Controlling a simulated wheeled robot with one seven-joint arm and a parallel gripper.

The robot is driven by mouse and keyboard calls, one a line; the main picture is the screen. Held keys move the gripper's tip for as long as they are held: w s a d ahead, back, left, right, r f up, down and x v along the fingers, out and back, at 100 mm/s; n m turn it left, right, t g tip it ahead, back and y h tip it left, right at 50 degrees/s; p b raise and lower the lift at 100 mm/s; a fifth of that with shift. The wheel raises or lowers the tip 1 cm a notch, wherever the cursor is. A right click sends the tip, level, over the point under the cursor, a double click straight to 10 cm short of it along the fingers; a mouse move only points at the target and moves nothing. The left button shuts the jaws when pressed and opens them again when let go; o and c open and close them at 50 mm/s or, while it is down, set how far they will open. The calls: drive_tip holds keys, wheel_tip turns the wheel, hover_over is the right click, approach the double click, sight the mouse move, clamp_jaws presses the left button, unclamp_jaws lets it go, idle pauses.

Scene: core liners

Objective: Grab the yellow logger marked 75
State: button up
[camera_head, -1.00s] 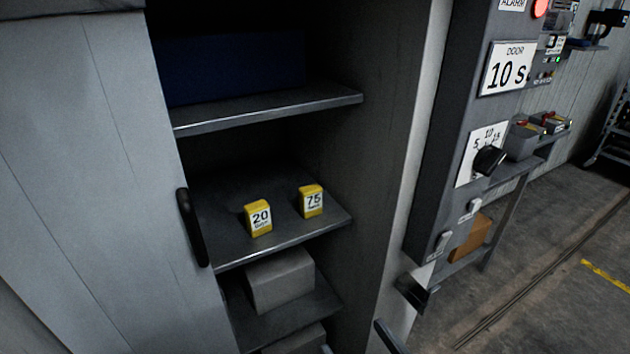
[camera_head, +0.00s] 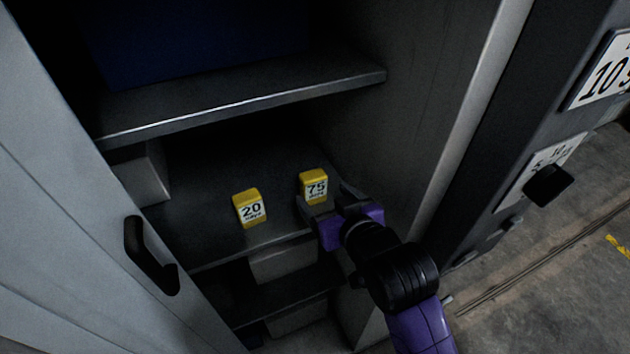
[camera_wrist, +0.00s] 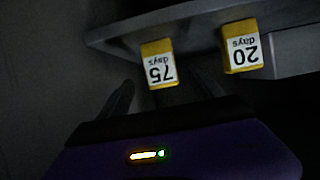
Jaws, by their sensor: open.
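The yellow logger marked 75 (camera_head: 314,187) stands upright on the middle shelf of the cabinet, its white label facing out. It also shows upside down in the wrist view (camera_wrist: 158,65). A second yellow logger, marked 20 (camera_head: 250,208), stands to its left, a gap apart; in the wrist view it is at the right (camera_wrist: 241,46). My purple gripper (camera_head: 325,202) reaches in from the front right, open and empty. Its fingers lie just in front of the 75 logger, on either side of its line; I cannot tell whether they touch it.
The middle shelf (camera_head: 215,240) has an upper shelf (camera_head: 250,105) above it. A grey box (camera_head: 146,175) stands at its left. The open door with a black handle (camera_head: 150,257) is on the left; the cabinet's side wall (camera_head: 415,110) is close on the right.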

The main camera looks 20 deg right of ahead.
sight(316, 189)
drive_tip(key=shift+p+x, duration=0.7)
drive_tip(key=shift+x, duration=2.8)
drive_tip(key=c, duration=1.5)
